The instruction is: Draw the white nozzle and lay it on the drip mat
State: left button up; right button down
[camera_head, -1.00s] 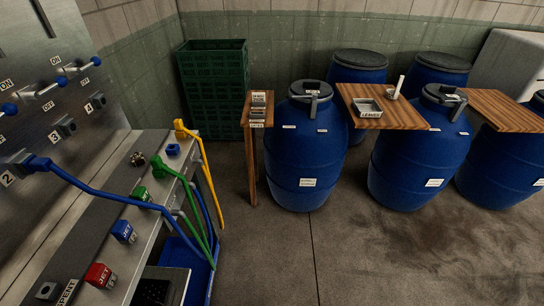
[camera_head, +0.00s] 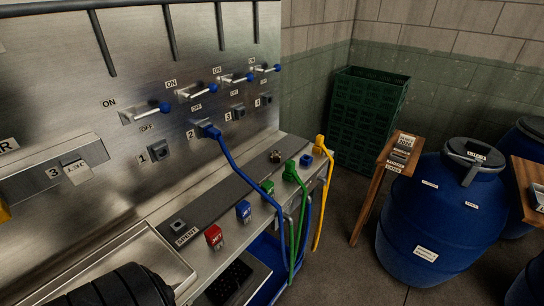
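I see no white nozzle in the head view now. A dark patterned surface (camera_head: 229,284), perhaps the drip mat, lies below the front edge of the steel bench; I cannot tell for sure. Neither of my grippers shows.
The steel panel has blue-tipped levers (camera_head: 165,107) and numbered sockets; a blue hose (camera_head: 248,184) plugs into socket 2. Green (camera_head: 301,206) and yellow (camera_head: 323,206) hoses hang over the bench edge. Green crates (camera_head: 366,120), a small wooden stand (camera_head: 387,165) and blue barrels (camera_head: 430,220) stand right.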

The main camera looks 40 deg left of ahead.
aim_at(79, 172)
jog(key=u, duration=0.4)
jog(key=l+u, duration=0.1)
jog(key=u, duration=0.75)
jog(key=k+u, duration=0.1)
jog(key=u, duration=1.15)
jog(key=k, duration=0.05)
